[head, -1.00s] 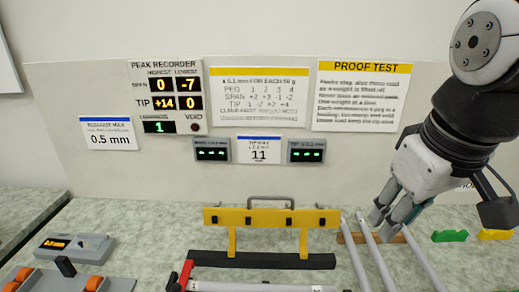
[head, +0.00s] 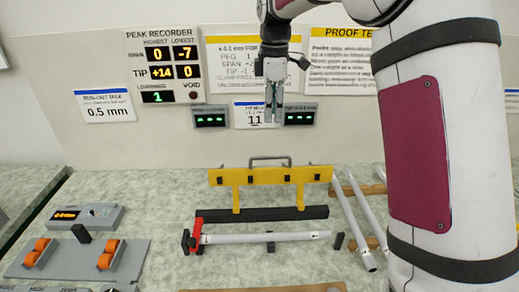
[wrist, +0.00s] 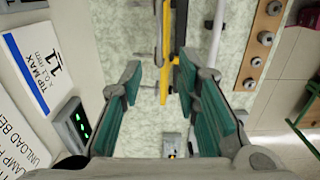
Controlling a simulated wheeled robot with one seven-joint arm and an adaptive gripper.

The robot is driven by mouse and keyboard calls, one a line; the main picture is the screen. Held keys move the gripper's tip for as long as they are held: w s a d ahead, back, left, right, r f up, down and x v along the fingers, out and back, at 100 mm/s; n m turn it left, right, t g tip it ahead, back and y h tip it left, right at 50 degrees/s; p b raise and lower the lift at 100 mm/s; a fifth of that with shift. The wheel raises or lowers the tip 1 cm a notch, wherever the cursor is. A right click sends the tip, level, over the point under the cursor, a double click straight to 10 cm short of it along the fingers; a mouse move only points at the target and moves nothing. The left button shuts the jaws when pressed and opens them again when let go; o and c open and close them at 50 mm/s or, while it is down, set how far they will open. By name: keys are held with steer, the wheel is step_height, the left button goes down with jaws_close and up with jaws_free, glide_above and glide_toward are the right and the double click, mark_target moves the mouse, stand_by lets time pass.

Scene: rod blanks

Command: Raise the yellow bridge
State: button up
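The yellow bridge (head: 270,176) stands on two yellow legs on a black bar (head: 262,214), with a grey loop handle (head: 270,160) on its top. My gripper (head: 272,118) points down, well above the bridge and apart from it. In the wrist view my gripper (wrist: 155,85) is open and empty, its green-padded fingers spread. The yellow bridge (wrist: 166,90) runs below, between the fingers in that view. A pale rod (head: 260,237) lies in front of the black bar, its left end at a red clamp (head: 196,235).
More pale rods (head: 360,220) lean at the right, partly behind my arm. A grey plate with orange rollers (head: 75,260) and a small display box (head: 86,217) stand at the left. The peak recorder (head: 162,65) and signs are on the wall behind.

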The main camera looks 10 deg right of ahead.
step_height(320, 180, down, 14)
steer(key=shift+w+r+p, duration=0.1)
steer(key=shift+p, duration=0.75)
jaws_close()
